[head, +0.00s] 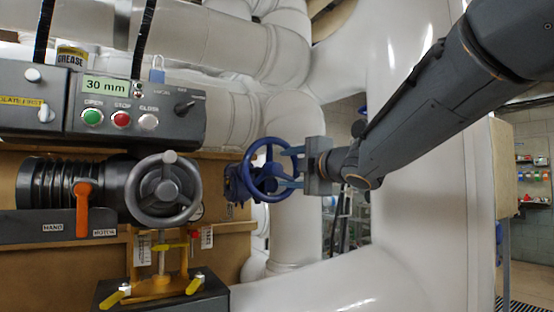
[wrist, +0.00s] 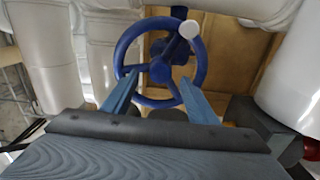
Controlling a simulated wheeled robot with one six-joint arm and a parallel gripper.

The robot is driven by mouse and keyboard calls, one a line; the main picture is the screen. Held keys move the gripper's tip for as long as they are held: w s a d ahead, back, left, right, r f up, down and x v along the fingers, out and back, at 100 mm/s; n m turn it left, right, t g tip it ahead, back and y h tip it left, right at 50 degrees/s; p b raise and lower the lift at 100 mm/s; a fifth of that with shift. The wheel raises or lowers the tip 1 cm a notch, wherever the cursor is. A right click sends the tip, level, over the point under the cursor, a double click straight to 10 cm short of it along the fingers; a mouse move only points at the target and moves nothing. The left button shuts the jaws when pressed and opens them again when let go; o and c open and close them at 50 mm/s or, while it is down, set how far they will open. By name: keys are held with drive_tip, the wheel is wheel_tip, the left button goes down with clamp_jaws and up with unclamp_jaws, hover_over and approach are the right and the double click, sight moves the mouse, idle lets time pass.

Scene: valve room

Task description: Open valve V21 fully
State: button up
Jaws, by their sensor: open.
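A blue handwheel (head: 248,168) on a blue valve stands in front of white pipes in the middle of the head view. In the wrist view the blue wheel (wrist: 122,55) shows its rim, spokes and a pale round knob. I cannot read a V21 tag on it. My gripper (head: 284,168) is open at the right side of the wheel, its two blue fingers pointing at it, one high and one low. In the wrist view my gripper's fingers (wrist: 157,78) reach the near part of the rim, spread apart. I cannot tell whether they touch it.
A grey handwheel (head: 194,190) on an actuator with an orange lever (head: 83,208) is at the left. Above it is a control box (head: 170,118) with a display reading 30 mm and OPEN, STOP, CLOSE buttons. Large white pipes (head: 425,230) crowd the right and bottom.

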drive_tip(key=m+p, duration=0.5)
drive_tip(key=shift+r+p, duration=0.15)
drive_tip(key=shift+p, duration=0.2)
drive_tip(key=m+p, duration=0.8)
drive_tip(key=p, duration=0.1)
drive_tip(key=m+p, duration=0.3)
drive_tip(key=shift+m, duration=0.3)
drive_tip(key=m+p, duration=0.5)
drive_tip(key=shift+m+p, duration=0.6)
drive_tip(key=shift+p, duration=0.05)
drive_tip(key=shift+f+m, duration=0.2)
drive_tip(key=shift+m, duration=1.2)
